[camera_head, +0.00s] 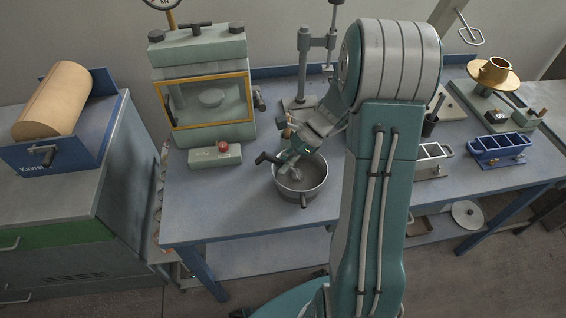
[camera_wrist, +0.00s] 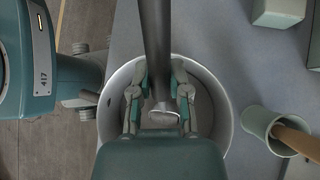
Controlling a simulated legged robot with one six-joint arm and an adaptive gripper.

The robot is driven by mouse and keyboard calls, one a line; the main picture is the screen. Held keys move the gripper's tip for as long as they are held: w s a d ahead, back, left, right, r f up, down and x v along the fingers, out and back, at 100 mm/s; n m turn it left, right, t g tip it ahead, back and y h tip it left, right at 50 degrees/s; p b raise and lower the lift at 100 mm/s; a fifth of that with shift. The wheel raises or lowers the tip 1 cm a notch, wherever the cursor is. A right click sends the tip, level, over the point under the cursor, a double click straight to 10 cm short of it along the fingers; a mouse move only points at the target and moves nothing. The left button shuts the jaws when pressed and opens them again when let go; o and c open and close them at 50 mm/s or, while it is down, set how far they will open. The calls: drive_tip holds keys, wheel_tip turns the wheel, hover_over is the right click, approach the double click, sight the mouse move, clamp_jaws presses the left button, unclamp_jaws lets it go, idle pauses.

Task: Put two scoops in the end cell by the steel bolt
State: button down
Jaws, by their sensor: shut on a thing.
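My gripper (camera_head: 291,158) is over a round metal bowl (camera_head: 301,196) on the bench, its fingers down at the bowl's mouth. In the wrist view, the gripper (camera_wrist: 160,88) is shut on the dark handle of a scoop (camera_wrist: 155,38). The scoop's pale end sits within the bowl's outline; whether it touches the grey inside is unclear. The bowl's rim (camera_wrist: 222,90) surrounds the fingers in that view. Right of my arm stand a grey steel mould (camera_head: 436,153), partly hidden by the arm, and a blue mould (camera_head: 500,147), both with cells. I cannot make out a steel bolt clearly.
A green press with a yellow-framed window (camera_head: 205,127) stands left of the bowl, a stand (camera_head: 300,103) behind it. A brass flow table (camera_head: 494,75) stands at back right. A cup with a wooden handle (camera_wrist: 258,121) shows beside the bowl.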

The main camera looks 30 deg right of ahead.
sight(268, 155)
drive_tip(key=r+h, duration=0.1)
drive_tip(key=a+r, duration=0.1)
drive_tip(key=r, duration=0.1)
drive_tip(key=r+h, duration=0.1)
drive_tip(key=r, duration=0.1)
drive_tip(key=shift+w+a+h, duration=0.2)
drive_tip(key=shift+a+h, duration=0.1)
drive_tip(key=shift+w+a+r+m+g+h, duration=0.15)
drive_tip(key=shift+a+r+g+h, duration=0.25)
drive_tip(key=shift+h, duration=0.8)
drive_tip(key=shift+w+a+r+m+g+h, duration=0.15)
drive_tip(key=shift+a+r+h, duration=0.35)
drive_tip(key=shift+h, duration=0.7)
drive_tip(key=shift+s+a+f, duration=0.1)
drive_tip(key=shift+s, duration=0.05)
